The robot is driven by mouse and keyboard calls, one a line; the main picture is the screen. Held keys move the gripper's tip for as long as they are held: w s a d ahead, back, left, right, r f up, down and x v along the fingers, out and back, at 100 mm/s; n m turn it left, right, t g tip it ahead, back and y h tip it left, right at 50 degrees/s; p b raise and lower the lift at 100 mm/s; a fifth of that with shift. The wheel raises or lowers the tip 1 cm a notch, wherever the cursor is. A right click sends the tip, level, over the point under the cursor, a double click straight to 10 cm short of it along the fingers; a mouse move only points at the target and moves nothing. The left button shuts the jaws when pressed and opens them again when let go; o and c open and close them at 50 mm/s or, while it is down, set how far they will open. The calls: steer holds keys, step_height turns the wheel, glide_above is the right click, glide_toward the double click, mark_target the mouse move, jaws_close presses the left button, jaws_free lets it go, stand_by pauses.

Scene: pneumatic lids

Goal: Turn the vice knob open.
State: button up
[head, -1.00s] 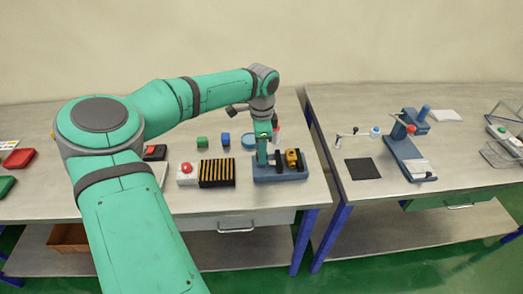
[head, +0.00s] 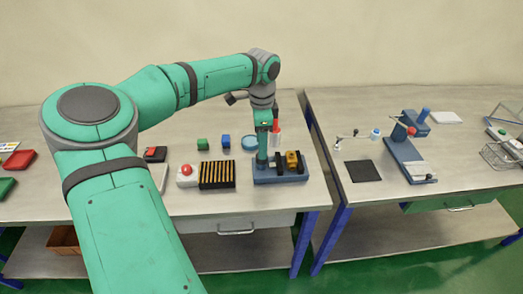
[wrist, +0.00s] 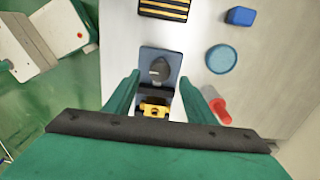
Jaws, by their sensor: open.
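The vice has a blue base (head: 290,178), dark jaws and a yellow piece (head: 292,161); it stands near the front edge of the left table. In the wrist view its dark grey knob (wrist: 160,70) with a small pale mark shows on the blue base (wrist: 150,53), just beyond the yellow piece (wrist: 153,108). My gripper (head: 262,162) is over the left end of the vice. In the wrist view its two green fingers (wrist: 160,80) are spread, one to each side of the knob, with gaps. Nothing is held. In the head view my gripper hides the knob.
Left of the vice are a black-and-yellow slotted block (head: 217,175) and a red button box (head: 187,175). A second table (head: 345,110) is right.

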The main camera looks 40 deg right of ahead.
step_height(320, 180, up, 6)
steer(key=shift+r, duration=0.2)
stand_by(0.5)
